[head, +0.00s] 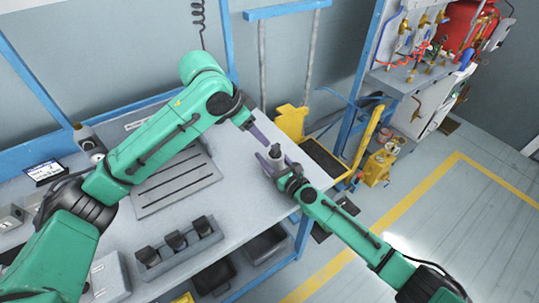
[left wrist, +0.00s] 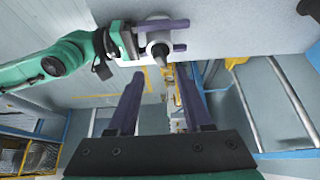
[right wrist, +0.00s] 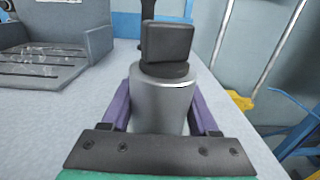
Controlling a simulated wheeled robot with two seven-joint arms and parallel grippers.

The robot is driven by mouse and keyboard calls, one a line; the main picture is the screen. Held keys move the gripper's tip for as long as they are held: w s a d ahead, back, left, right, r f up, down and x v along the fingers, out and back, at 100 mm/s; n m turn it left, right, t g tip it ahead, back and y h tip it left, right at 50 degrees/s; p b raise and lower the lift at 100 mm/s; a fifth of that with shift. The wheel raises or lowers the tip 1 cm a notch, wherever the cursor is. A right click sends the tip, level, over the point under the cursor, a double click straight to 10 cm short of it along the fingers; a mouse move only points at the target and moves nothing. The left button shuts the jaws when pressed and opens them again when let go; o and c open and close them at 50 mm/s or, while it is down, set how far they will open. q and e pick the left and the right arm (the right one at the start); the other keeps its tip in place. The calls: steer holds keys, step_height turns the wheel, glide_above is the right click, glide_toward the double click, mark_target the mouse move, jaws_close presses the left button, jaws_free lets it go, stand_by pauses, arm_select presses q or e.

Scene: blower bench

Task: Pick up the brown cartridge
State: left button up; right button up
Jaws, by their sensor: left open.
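No cartridge shows a clearly brown colour. A grey cylinder with a dark blocky top (right wrist: 160,98) stands between the fingers of my right gripper (head: 275,160), near the bench's right corner. The fingers close on its sides; its base is hidden in the right wrist view. It also shows from above in the left wrist view (left wrist: 157,38). My left gripper (head: 262,139) is open and empty, just above and beside that cylinder. Its fingers are apart in the left wrist view (left wrist: 158,80). Dark blocks (head: 175,240) sit in a grey holder at the bench front.
The grey bench (head: 245,215) has free room right of the slotted plate (head: 178,182). A grey bottle-like object (head: 88,139) stands at the back left. Dark bins (head: 265,243) sit under the bench's front edge. A yellow stand (head: 291,122) is beyond the right corner.

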mark_target(275, 147)
jaws_close()
arm_select(q)
steer(key=shift+o, duration=0.3)
steer(key=shift+d+r, duration=0.1)
steer(key=w+d+f+n, duration=0.1)
steer(key=f, duration=0.1)
steer(key=w+d+f+n+y, duration=0.1)
steer(key=f+n, duration=0.1)
steer(key=f, duration=0.1)
steer(key=w+d+f+n+y, duration=0.1)
steer(key=d+f, duration=0.1)
steer(key=shift+f+t, duration=0.15)
steer(key=shift+t, duration=0.15)
jaws_close()
